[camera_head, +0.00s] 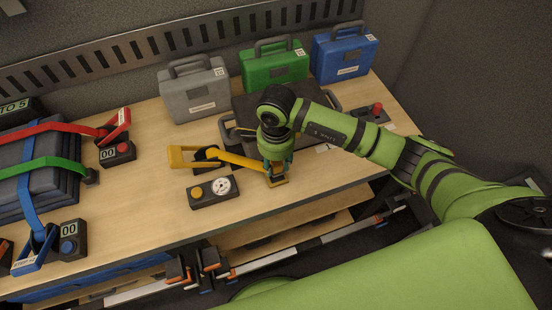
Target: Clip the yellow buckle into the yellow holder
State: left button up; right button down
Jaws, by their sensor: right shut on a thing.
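My right gripper (275,174) reaches in from the right and points down close to the table's front edge. It is shut on the end of a yellow strap (235,158), where the yellow buckle is mostly hidden by the fingers. A flat yellow piece (279,183), which looks like the yellow holder, shows at the fingertips. I cannot tell whether the buckle sits in it. At its left end the strap joins a yellow angled bracket (175,157). My left gripper is not in view.
A box with a gauge and yellow button (213,191) stands left of the gripper. Grey (194,90), green (274,65) and blue (344,53) cases stand behind a dark case (245,104). Red (55,129), green (45,164) and blue (29,196) straps cross a dark stack at left.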

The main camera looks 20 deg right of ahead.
aim_at(276, 168)
jog(key=shift+f+b, duration=0.55)
jog(key=shift+f, duration=0.65)
jog(key=shift+b, duration=0.6)
dwell(1.2)
jog(key=shift+f+b, duration=0.65)
jog(key=c, duration=0.7)
grip_release()
jog(key=shift+r, duration=0.3)
notch_tip(276, 168, up, 12)
jog(key=shift+f, duration=0.2)
jog(key=shift+a, duration=0.1)
